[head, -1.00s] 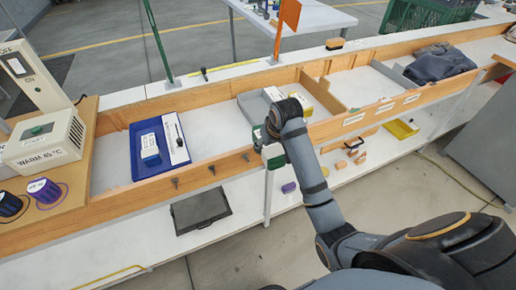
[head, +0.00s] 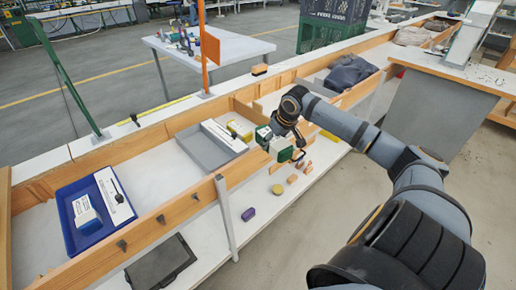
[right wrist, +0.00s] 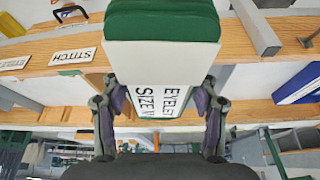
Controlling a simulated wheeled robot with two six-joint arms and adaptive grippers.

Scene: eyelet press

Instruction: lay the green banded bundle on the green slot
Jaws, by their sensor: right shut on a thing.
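My right gripper (head: 290,139) is shut on the green banded bundle (head: 280,150), near the wooden front rail in the head view. In the right wrist view the bundle (right wrist: 162,20) is green with a wide white band, on which "EYELET SIZE" reads upside down. The fingers of my right gripper (right wrist: 160,103) sit on both sides of the band. I cannot make out a green slot in either current view. My left gripper is not in view.
A grey tray (head: 190,146) with a white strip and a yellow item is left of the gripper. A blue tray (head: 68,222) lies farther left. Dark cloth (head: 350,73) lies to the right. Small blocks (head: 293,179) and a purple piece (head: 249,214) lie on the lower shelf.

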